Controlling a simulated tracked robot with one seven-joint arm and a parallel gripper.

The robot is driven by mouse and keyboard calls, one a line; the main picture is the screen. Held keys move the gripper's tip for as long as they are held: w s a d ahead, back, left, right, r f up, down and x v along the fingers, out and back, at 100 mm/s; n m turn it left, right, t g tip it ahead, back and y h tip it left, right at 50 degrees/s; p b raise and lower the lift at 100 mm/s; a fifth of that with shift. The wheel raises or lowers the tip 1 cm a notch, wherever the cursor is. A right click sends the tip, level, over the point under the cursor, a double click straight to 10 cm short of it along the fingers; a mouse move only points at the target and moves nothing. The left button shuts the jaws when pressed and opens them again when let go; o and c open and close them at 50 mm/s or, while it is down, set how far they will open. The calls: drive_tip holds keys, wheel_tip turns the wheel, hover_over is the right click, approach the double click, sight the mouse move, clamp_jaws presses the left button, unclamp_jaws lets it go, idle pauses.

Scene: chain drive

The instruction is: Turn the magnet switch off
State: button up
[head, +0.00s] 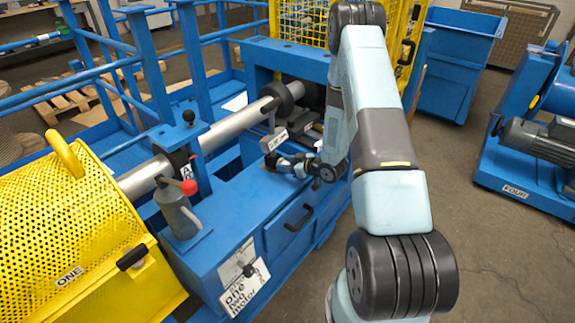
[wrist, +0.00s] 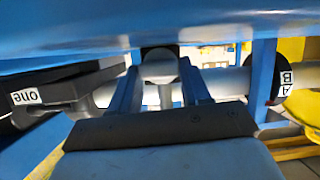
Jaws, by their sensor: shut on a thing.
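My arm reaches over the blue bench in the head view, with my gripper (head: 275,160) low beside a small grey block with a white label (head: 274,140). In the wrist view the two fingers of my gripper (wrist: 158,82) stand on either side of a pale grey rounded knob (wrist: 160,66), and they are shut on it. I cannot tell for sure whether this knob is the magnet switch, or its position. A dark block (wrist: 62,92) labelled "one" shows left of the fingers in the wrist view.
A long steel shaft (head: 219,131) runs behind the gripper. A grey oil can with a red top (head: 178,212) stands on the bench at left. A yellow mesh guard (head: 70,215) is at far left. A blue motor stand (head: 530,130) is at right; floor between is clear.

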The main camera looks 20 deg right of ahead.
idle(0.6)
drive_tip(key=o, duration=1)
drive_tip(key=v, duration=1.3)
drive_tip(key=shift+s+d, duration=0.3)
